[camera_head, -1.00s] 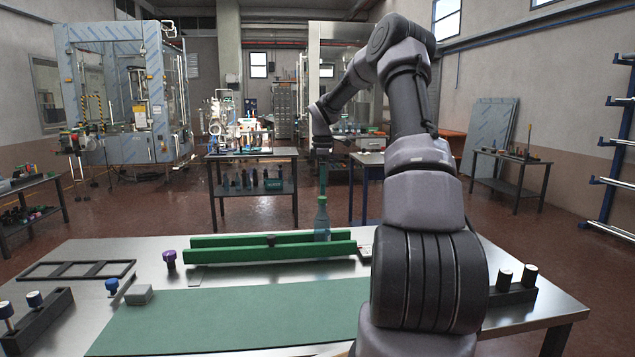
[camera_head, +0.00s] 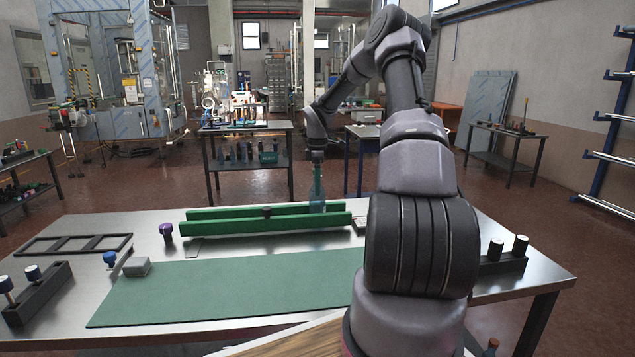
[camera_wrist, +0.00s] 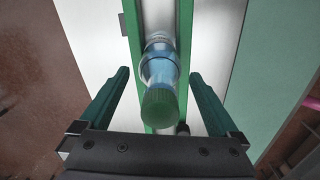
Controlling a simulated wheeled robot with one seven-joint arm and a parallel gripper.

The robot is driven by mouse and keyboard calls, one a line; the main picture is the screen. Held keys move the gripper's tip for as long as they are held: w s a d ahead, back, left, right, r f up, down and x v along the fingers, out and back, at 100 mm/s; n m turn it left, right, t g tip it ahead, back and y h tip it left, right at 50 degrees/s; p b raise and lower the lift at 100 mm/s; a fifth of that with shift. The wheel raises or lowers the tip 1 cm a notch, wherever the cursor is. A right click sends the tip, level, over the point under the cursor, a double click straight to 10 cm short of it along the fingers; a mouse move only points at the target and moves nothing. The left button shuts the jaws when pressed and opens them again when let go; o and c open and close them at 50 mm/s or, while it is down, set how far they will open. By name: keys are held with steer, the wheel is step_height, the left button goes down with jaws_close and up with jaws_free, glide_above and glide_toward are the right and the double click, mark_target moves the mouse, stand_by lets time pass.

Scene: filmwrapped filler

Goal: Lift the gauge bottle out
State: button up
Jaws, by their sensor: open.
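The gauge bottle (camera_head: 318,203) is clear with blue contents and stands between two green rails (camera_head: 240,226) at their right end. In the wrist view the bottle (camera_wrist: 159,75) shows from above with its green cap towards me. My gripper (camera_wrist: 158,92) is open, one green finger on each side of the bottle's neck and cap, with gaps on both sides. In the head view my gripper (camera_head: 317,175) points down over the bottle. The bottle's base is partly hidden by the front rail.
A green mat (camera_head: 230,290) covers the front of the metal table. A purple knob (camera_head: 166,231), a grey block (camera_head: 137,266) and a black frame (camera_head: 75,244) are to the left. A black block with white-topped posts (camera_head: 503,262) is at right.

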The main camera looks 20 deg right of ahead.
jaws_close()
steer(key=shift+r, duration=1.2)
stand_by(0.6)
step_height(320, 180, up, 17)
steer(key=shift+r, duration=0.2)
stand_by(3.5)
